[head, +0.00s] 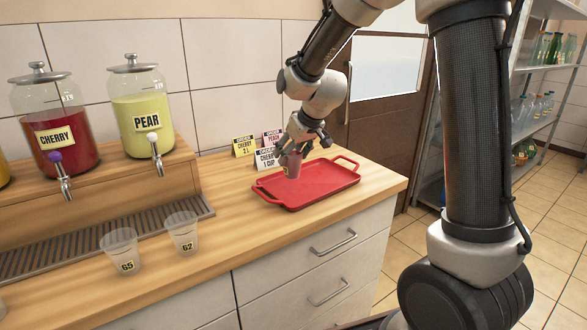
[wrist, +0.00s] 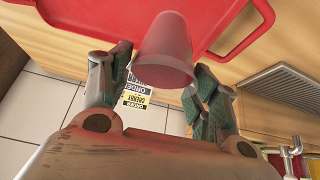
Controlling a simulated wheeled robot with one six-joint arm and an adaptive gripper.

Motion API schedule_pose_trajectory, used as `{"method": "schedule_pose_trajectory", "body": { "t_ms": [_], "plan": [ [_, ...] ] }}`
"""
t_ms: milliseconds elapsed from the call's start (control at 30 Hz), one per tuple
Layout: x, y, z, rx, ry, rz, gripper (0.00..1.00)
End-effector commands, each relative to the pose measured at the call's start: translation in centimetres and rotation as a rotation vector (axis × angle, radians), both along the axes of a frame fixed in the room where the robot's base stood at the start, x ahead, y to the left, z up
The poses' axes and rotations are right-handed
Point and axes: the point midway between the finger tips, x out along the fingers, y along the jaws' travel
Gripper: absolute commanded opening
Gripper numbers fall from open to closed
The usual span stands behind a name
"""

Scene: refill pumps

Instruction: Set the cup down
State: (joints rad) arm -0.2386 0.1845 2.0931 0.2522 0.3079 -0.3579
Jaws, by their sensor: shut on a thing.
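My gripper (head: 298,142) is shut on a clear cup (head: 292,166) that looks reddish. The cup is upright over the left back part of the red tray (head: 333,188). I cannot tell whether its base touches the tray. In the wrist view the cup (wrist: 167,52) sits between the two fingers of my gripper (wrist: 158,65), with the red tray (wrist: 222,45) behind it.
Order cards (head: 267,159) stand just behind the tray, close to my gripper. Cups marked 65 (head: 122,252) and 62 (head: 183,234) stand at the counter's front left. Cherry (head: 78,130) and pear (head: 145,118) dispensers stand at the left. The tray's right part is clear.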

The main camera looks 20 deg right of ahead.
Motion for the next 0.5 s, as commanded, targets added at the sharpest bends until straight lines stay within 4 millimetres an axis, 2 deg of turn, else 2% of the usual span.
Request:
{"method": "schedule_pose_trajectory", "body": {
  "t_ms": [300,500],
  "plan": [
    [0.0,0.0,-4.0,0.001,0.002,-0.003,0.28],
    [0.0,0.0,-4.4,0.0,-0.002,-0.001,0.28]
  ]
}}
